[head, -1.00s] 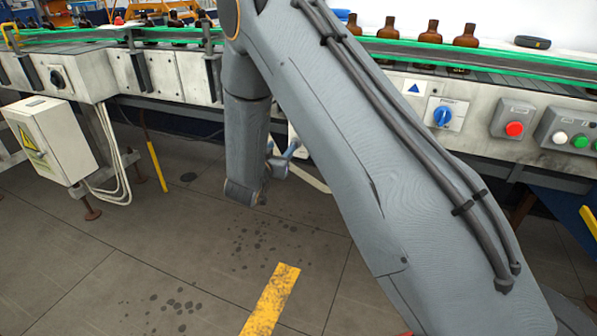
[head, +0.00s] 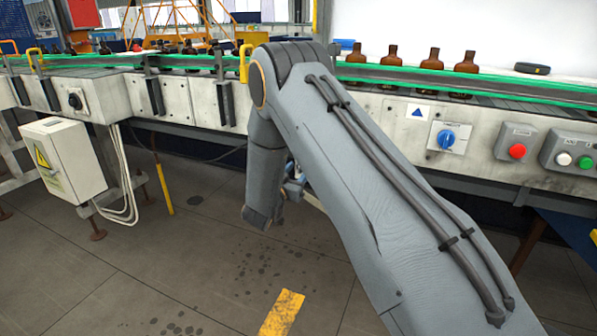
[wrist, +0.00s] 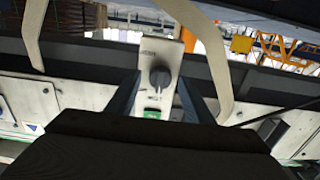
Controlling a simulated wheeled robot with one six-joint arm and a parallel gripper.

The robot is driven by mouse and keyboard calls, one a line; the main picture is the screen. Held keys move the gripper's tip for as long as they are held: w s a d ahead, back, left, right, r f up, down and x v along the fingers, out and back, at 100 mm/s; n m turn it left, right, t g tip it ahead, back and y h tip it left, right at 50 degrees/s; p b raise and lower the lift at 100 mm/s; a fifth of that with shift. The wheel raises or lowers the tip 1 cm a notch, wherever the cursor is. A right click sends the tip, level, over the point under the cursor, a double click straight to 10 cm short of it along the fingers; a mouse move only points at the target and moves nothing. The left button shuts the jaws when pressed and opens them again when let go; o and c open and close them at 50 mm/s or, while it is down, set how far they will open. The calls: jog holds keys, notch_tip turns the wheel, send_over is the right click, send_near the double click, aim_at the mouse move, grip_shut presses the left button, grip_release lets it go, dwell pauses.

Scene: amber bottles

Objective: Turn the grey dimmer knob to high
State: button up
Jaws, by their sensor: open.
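In the wrist view, a grey round knob (wrist: 160,76) with a pale mark at its lower edge sits on a narrow white panel (wrist: 153,56). A green patch (wrist: 152,114) shows below it. My gripper (wrist: 156,90) is open, with dark blue-grey fingers on either side of the panel in the picture. The knob shows between them; I cannot tell how far off it is, and no contact is visible. In the head view, my arm covers that stretch of the line and the grey knob is not seen. Only a bluish bit of my gripper (head: 294,188) shows behind the arm.
The head view shows a blue knob (head: 446,138), a red button (head: 517,151) and a black rotary switch (head: 74,101) on the conveyor front. Amber bottles (head: 432,60) stand on the belt. A white cabinet (head: 62,158) stands left. The floor in front is clear.

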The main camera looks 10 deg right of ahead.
jog(key=shift+d, duration=0.1)
jog(key=c, duration=1)
jog(key=shift+m, duration=0.4)
jog(key=m, duration=0.4)
jog(key=shift+m+b, duration=0.35)
jog(key=shift+m, duration=0.05)
jog(key=m+b, duration=0.1)
jog(key=m, duration=0.4)
jog(key=shift+f, duration=0.1)
jog(key=m+b, duration=0.1)
jog(key=m, duration=0.5)
jog(key=shift+s+f+m+b, duration=0.1)
jog(key=shift+m+b, duration=0.2)
jog(key=shift+b, duration=0.05)
jog(key=m+b, duration=0.2)
jog(key=m, duration=0.4)
jog(key=shift+m+b, duration=0.3)
jog(key=shift+c, duration=0.2)
